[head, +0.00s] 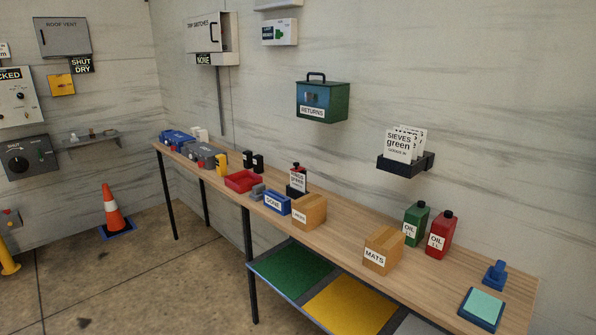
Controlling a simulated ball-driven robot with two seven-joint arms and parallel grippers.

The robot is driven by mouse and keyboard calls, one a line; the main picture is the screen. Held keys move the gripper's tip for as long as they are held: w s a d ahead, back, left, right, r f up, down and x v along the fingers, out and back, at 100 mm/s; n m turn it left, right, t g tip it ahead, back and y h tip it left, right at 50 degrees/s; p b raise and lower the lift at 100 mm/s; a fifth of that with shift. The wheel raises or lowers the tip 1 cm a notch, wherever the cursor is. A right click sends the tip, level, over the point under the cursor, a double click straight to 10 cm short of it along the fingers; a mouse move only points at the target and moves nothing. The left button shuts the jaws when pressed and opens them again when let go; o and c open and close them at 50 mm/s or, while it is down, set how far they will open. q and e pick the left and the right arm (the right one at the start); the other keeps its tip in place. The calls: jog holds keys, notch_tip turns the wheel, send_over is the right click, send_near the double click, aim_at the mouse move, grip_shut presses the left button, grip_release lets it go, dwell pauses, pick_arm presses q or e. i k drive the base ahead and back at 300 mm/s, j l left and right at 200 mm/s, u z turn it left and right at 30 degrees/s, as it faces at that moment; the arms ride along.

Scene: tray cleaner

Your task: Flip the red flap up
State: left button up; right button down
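I cannot make out a red flap for certain in the head view. A small box with a red part (12,216) sits at the far left edge above a yellow post, too small to tell what it is. A shallow red tray (243,181) lies on the long wooden table. A grey box marked TRIP SWITCHES (204,34) hangs on the back wall, with a label reading NONE below it. Neither of my grippers is in view.
The wooden table (338,231) runs along the wall, holding boxes, blue and grey items and red and green oil cans. An orange cone (112,210) stands on the floor at left. A control box with a dial (30,156) is on the left wall. The front floor is clear.

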aim_at(297, 169)
jog(key=i+j+z, duration=0.2)
jog(key=i, duration=0.4)
jog(key=i+j+z, duration=0.1)
jog(key=i+z, duration=0.15)
jog(key=i, duration=0.35)
jog(key=i+j+z, duration=0.2)
jog(key=i+j, duration=0.15)
jog(key=i, duration=0.25)
jog(key=i+j+z, duration=0.2)
jog(key=i+j, duration=0.2)
jog(key=i, duration=0.15)
